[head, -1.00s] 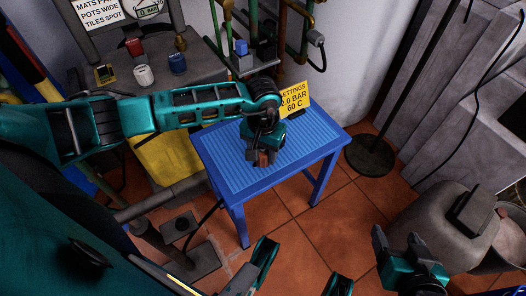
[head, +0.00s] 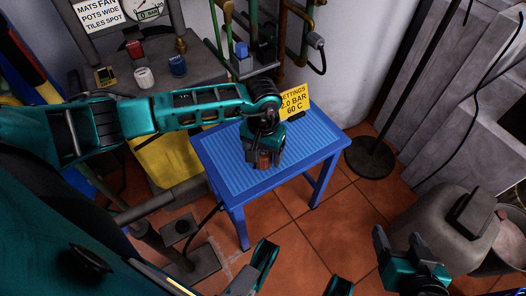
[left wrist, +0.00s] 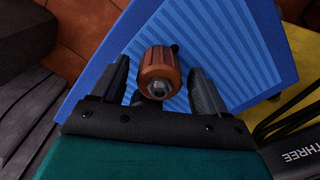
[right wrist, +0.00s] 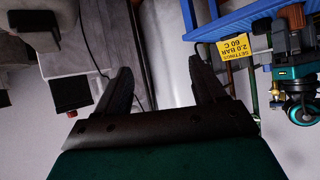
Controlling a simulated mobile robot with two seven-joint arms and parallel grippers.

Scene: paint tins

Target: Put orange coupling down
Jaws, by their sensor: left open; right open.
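The orange coupling (left wrist: 159,72) is a ribbed orange-brown cylinder with a metal end. In the left wrist view it is between the two spread fingers of my left gripper (left wrist: 163,90), with a gap on each side. In the head view the coupling (head: 264,159) is at the front part of the blue ridged table (head: 218,170), under my left gripper (head: 266,157), and is partly hidden by it. My left gripper is open. My right gripper (right wrist: 165,92) is open and empty, away from the table; it also shows low right in the head view (head: 396,250).
A yellow settings sign (head: 295,103) stands at the table's back edge beside a dark rod-shaped item (head: 296,116). A grey bench (head: 205,72) with red, white and blue pieces is behind. A black stand base (head: 369,157) is right of the table. Bare tabletop lies right of the gripper.

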